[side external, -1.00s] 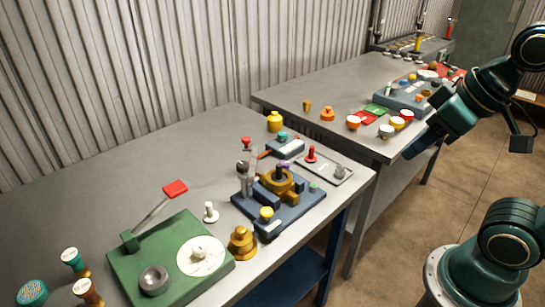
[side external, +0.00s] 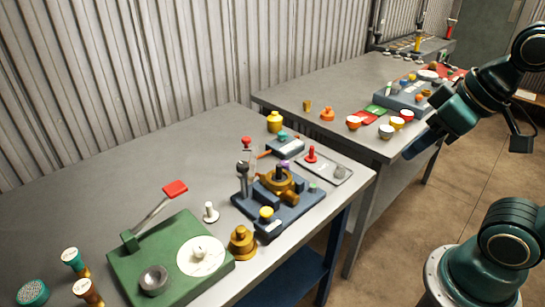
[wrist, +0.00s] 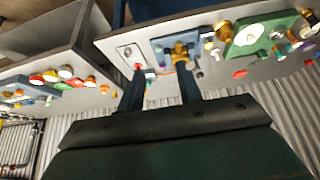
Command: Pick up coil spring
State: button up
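I cannot make out a coil spring for certain in either view. A small grey piece (side external: 340,171) on a pale tray (side external: 322,164) is too small to identify. The tray also shows in the wrist view (wrist: 128,52), with a red-topped peg (wrist: 138,67). My gripper (wrist: 160,75) is open, its two dark fingers apart with nothing seen between them. In the side view my gripper (side external: 424,142) hangs in the air by the back table's right edge, clear of the parts on the front table.
The front table (side external: 120,165) holds a green lever fixture (side external: 132,268), a blue fixture (side external: 292,212) with a brass part, a brass knob (side external: 242,243) and several small pegs. The back table (side external: 345,85) holds cups and a blue panel. The front table's back left is bare.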

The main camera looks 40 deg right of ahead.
dwell(0.3)
jog(key=m+g+y, duration=0.3)
jog(key=m+y, duration=0.6)
jog(key=m, duration=0.7)
send_over(340, 172)
notch_tip(340, 172, down, 14)
jog(key=d+f+m+y, duration=0.1)
jog(key=d+f+m, duration=0.1)
jog(key=f, duration=0.1)
jog(key=s+d+f+m+t+y, duration=0.1)
jog(key=d+f+m, duration=0.1)
jog(key=d+f, duration=0.1)
jog(key=s+d+f+m+t+y, duration=0.1)
jog(key=d+f+m, duration=0.1)
jog(key=f, duration=0.1)
jog(key=shift+d+f+m+y, duration=0.25)
jog(key=shift+d+m+y, duration=0.05)
jog(key=shift+d, duration=0.1)
jog(key=shift+w+a+f+t, duration=0.25)
jog(key=shift+a+t, duration=0.15)
jog(key=shift+a, duration=0.15)
jog(key=shift+a, duration=0.1)
